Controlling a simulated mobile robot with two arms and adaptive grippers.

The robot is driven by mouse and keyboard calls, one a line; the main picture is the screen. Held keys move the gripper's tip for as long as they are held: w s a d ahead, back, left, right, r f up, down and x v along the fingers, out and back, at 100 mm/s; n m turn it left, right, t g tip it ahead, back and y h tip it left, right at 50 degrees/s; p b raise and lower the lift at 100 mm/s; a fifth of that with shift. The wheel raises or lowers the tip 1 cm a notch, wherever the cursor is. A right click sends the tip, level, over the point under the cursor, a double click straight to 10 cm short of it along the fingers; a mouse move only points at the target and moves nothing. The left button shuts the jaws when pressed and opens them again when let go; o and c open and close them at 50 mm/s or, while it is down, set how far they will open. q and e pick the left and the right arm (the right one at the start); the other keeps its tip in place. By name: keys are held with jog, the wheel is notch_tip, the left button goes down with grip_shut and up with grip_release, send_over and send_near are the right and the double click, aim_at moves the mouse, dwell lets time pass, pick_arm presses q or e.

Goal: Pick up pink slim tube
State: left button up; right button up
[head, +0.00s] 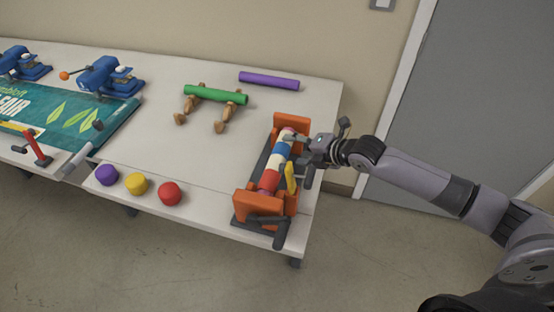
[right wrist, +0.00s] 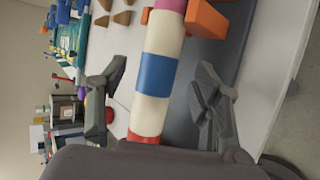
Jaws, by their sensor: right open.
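A banded tube (head: 278,158) with cream, blue and red stripes lies in an orange-ended fixture (head: 288,124) at the table's right end. In the right wrist view the tube (right wrist: 157,72) runs lengthwise between my fingers, with a pink band at its far end and red at its near end. No wholly pink tube shows. My right gripper (head: 302,160) is at the tube's right side; its fingers (right wrist: 160,78) are open on either side of the tube, with gaps visible. The tube's lower part is hidden by the fixture and gripper. My left gripper is out of view.
A green tube (head: 215,95) rests on wooden supports, and a purple tube (head: 269,80) lies behind. Purple, yellow (head: 136,183) and red caps sit at the front edge. Blue clamps (head: 108,77) and a teal banner (head: 70,122) are at left. The table's middle is clear.

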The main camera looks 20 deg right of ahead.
aim_at(288, 147)
jog(key=p+x, duration=0.1)
jog(key=x, duration=0.4)
jog(key=shift+p, duration=0.4)
jog(key=shift+w+a+f, duration=0.1)
jog(key=shift+w+f, duration=0.1)
jog(key=shift+s, duration=0.1)
jog(key=shift+c, duration=0.2)
jog(key=c, duration=1.2)
jog(key=shift+c, duration=0.8)
jog(key=shift+r, duration=0.15)
